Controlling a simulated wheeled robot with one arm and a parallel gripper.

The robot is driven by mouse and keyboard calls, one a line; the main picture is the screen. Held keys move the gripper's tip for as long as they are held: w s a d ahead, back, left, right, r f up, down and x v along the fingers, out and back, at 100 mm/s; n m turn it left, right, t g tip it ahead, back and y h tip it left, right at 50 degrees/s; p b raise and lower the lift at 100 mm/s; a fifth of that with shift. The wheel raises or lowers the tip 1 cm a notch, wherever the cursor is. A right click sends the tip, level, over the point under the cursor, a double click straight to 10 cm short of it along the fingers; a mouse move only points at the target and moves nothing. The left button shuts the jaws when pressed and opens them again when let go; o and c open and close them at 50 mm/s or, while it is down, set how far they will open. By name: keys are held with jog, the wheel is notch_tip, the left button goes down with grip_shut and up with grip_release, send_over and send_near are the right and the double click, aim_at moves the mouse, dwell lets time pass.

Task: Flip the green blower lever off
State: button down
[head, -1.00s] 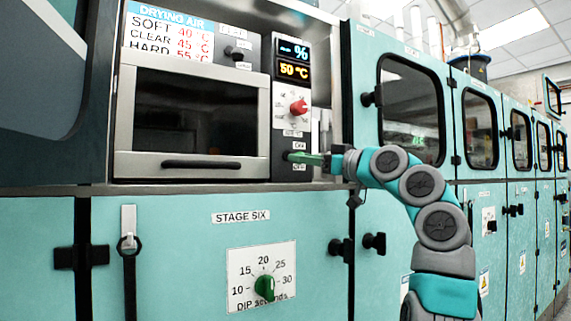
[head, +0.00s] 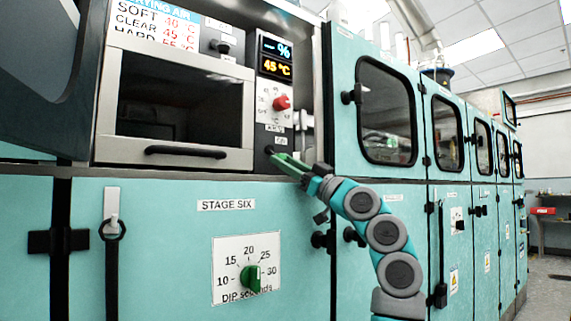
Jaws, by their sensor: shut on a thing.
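The green blower lever (head: 288,161) sticks out from the lower part of the oven's narrow control panel. It slopes down to the right, toward my arm. My gripper (head: 308,177) is shut on the lever's outer end, and its fingers hide that end. Small white labels sit beside the lever's base, too small to read surely.
An oven with a dark window (head: 178,100) is left of the lever. Above the lever are a red knob (head: 282,102) and a display (head: 275,68) reading 45 °C. A green dip-seconds dial (head: 250,279) is below. Teal cabinets (head: 385,110) run off to the right.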

jog(key=c, duration=0.5)
grip_release()
jog(key=shift+s+d+f, duration=0.25)
jog(key=shift+d+f, duration=0.1)
jog(key=shift+d, duration=0.05)
jog(key=s+d, duration=0.2)
jog(key=d, duration=0.1)
jog(key=s+d, duration=0.3)
jog(key=s+d+b, duration=0.1)
jog(key=s+d, duration=0.1)
jog(key=d, duration=0.1)
jog(key=shift+s+d, duration=0.25)
jog(key=shift+s, duration=0.05)
